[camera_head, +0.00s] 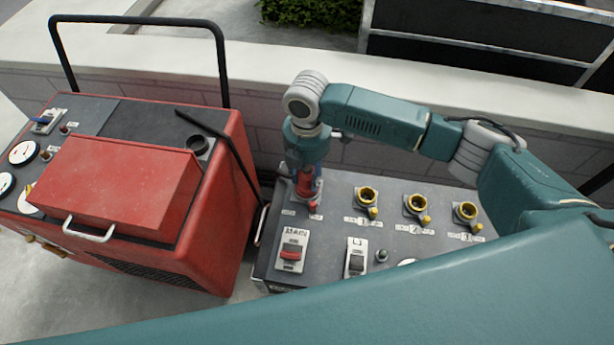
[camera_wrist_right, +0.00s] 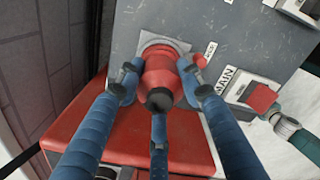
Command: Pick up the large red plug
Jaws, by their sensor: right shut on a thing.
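The large red plug (camera_wrist_right: 159,75) stands in a square socket plate on the grey panel box (camera_head: 338,192), at the box's back left corner. In the head view the plug (camera_head: 304,184) is partly hidden by my right gripper (camera_head: 307,182), which points down over it. In the right wrist view the blue fingers of my right gripper (camera_wrist_right: 161,80) are closed around the plug's sides. The plug's base still meets the socket plate. My left gripper is not visible in either view.
Three brass sockets (camera_head: 415,204) line the panel's right. A MAIN switch (camera_head: 291,253) and a second switch (camera_head: 356,259) sit in front. A red machine (camera_head: 110,187) with a black handle stands left. A low wall runs behind.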

